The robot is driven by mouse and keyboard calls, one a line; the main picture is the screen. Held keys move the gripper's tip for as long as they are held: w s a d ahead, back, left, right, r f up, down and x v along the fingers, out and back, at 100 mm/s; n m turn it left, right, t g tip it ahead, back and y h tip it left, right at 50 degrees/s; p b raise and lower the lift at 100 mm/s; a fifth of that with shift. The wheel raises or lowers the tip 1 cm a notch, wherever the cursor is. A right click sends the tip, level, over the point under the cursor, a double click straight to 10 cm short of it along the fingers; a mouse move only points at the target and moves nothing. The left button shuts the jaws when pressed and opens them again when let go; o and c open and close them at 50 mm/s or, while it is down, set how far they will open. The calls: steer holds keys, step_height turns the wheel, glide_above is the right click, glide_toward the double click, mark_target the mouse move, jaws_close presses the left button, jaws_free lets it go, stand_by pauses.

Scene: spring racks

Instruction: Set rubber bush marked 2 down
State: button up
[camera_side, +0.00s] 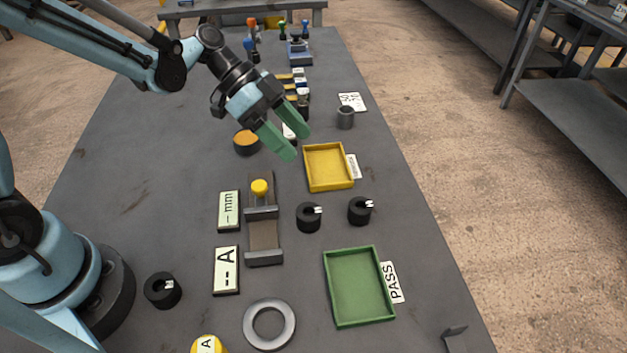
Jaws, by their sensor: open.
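Three black rubber bushes with white marks are in view. One bush (309,217) stands just right of the test fixture, another bush (360,210) stands further right, and a third bush (163,290) stands at the lower left. Their marks are too small to read, so I cannot tell which is number 2. My gripper (296,146) is open, its two green fingers apart with nothing visible between them. It is above the table, up and left of the yellow tray and away from all three bushes.
The grey fixture (263,235) has a yellow knob. Displays reading "-- mm" (229,211) and "-- A" (226,270) lie beside it. An empty yellow tray (309,175), an empty green tray (332,292) labelled PASS and a grey ring (249,326) are nearby. Stamps and tools stand behind.

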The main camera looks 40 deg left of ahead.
steer(key=f+m+h, duration=0.1)
steer(key=d+m+g+h, duration=0.1)
steer(key=m, duration=0.1)
steer(key=w+f+m+h, duration=0.1)
steer(key=m, duration=0.1)
steer(key=shift+d+f+g, duration=0.3)
steer(key=shift+f, duration=0.05)
glide_toward(366, 210)
steer(key=shift+w+d+f, duration=0.15)
steer(key=shift+w+f, duration=0.15)
steer(key=shift+f, duration=0.45)
steer(key=shift+x, duration=2.8)
steer(key=shift+s+r, duration=0.1)
steer(key=shift+r, duration=0.15)
steer(key=c, duration=1.3)
steer(key=shift+o, duration=0.2)
